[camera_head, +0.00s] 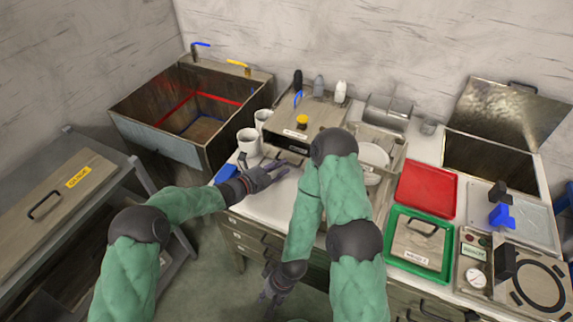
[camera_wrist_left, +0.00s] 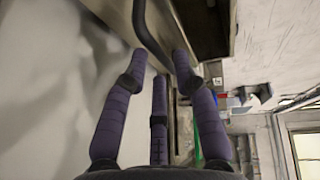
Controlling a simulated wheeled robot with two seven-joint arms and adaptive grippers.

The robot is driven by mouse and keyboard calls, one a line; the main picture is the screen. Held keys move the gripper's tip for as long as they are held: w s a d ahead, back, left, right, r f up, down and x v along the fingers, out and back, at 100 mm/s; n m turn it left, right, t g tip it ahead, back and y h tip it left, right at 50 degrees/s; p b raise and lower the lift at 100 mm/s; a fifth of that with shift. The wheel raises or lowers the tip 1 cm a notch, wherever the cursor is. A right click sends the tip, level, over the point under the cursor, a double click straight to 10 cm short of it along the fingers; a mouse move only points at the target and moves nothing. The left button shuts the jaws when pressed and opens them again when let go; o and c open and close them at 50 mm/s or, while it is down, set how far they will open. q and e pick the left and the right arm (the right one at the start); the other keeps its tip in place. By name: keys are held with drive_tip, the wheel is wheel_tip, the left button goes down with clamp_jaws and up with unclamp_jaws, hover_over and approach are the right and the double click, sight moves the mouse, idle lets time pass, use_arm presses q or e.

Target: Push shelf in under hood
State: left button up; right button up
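The hood appears to be the brownish box (camera_head: 303,118) with a small label, on the white counter. Below its front edge a shelf front with a dark bar handle (camera_head: 284,157) sticks out toward me. How far the shelf is out is partly hidden by my right arm. My left gripper (camera_head: 273,172) is just in front of the handle, fingers spread and empty. In the left wrist view the dark handle (camera_wrist_left: 152,32) passes close beyond the open fingers (camera_wrist_left: 158,72); I cannot tell whether they touch. My right gripper (camera_head: 272,285) hangs low in front of the drawers; its finger opening is unclear.
White mugs (camera_head: 248,141) stand left of the hood, near a blue object (camera_head: 226,173). Bottles (camera_head: 340,92) and a yellow-topped item (camera_head: 302,121) sit on or behind the hood. A red tray (camera_head: 427,188) and green tray (camera_head: 398,259) lie right. A large open bin (camera_head: 165,145) is left.

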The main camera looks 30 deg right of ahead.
use_arm(q)
drive_tip(key=v, duration=0.8)
drive_tip(key=shift+a, duration=0.1)
